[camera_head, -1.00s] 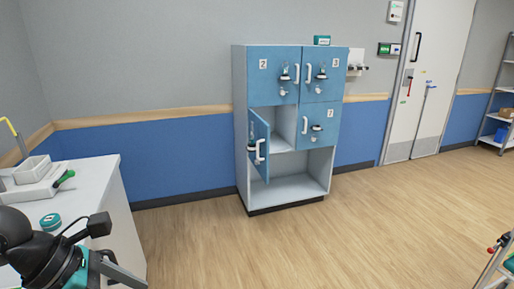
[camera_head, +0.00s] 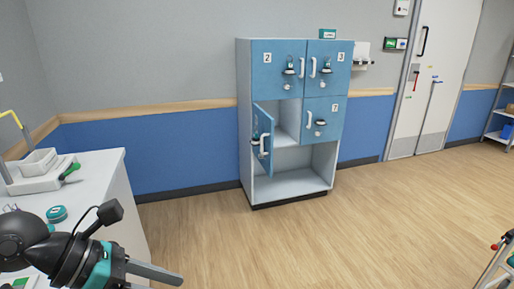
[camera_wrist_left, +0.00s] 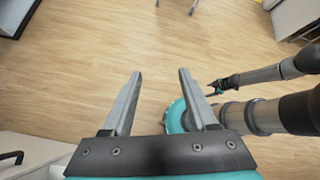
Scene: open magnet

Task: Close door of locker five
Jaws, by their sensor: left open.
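The blue locker cabinet (camera_head: 243,150) stands against the wall in the head view. Its middle-left door (camera_head: 263,137) stands open, swung outward from its left side, with a white handle and a dark lock fitting. I cannot read a number on it. The compartment behind it looks empty. My left gripper (camera_head: 158,273) is at the lower left of the head view, well short of the locker. In the left wrist view its two fingers (camera_wrist_left: 160,74) are apart with only floor between them. My right gripper (camera_wrist_left: 214,89) seems to show small beside them; its jaws are unclear.
Doors marked 2 (camera_head: 277,75), 3 (camera_head: 328,75) and 7 (camera_head: 320,122) are shut. The open bottom bay (camera_head: 291,183) is empty. A white counter (camera_head: 105,178) with a tray (camera_head: 45,178) stands left, close to my left arm. Wooden floor (camera_head: 330,240) before the locker is clear.

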